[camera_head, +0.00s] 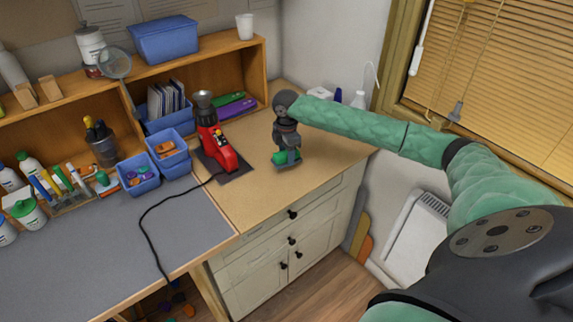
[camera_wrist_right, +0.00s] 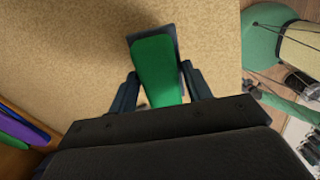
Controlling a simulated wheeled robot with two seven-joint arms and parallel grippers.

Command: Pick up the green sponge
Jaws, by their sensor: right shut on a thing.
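The green sponge (camera_wrist_right: 156,72) lies between the two fingers of my right gripper (camera_wrist_right: 160,90) in the right wrist view, with a dark blue-grey piece along its far edge. In the head view my right gripper (camera_head: 287,150) points down over the wooden worktop, shut on the sponge (camera_head: 287,160). The sponge is at or just above the worktop; I cannot tell whether it touches. My left gripper is not in view.
A red machine (camera_head: 218,150) on a dark base stands left of my right gripper, with a black cable. Blue bins (camera_head: 138,175) stand further left. The worktop (camera_head: 250,200) in front is clear. A wall and window blinds (camera_head: 510,80) are at right.

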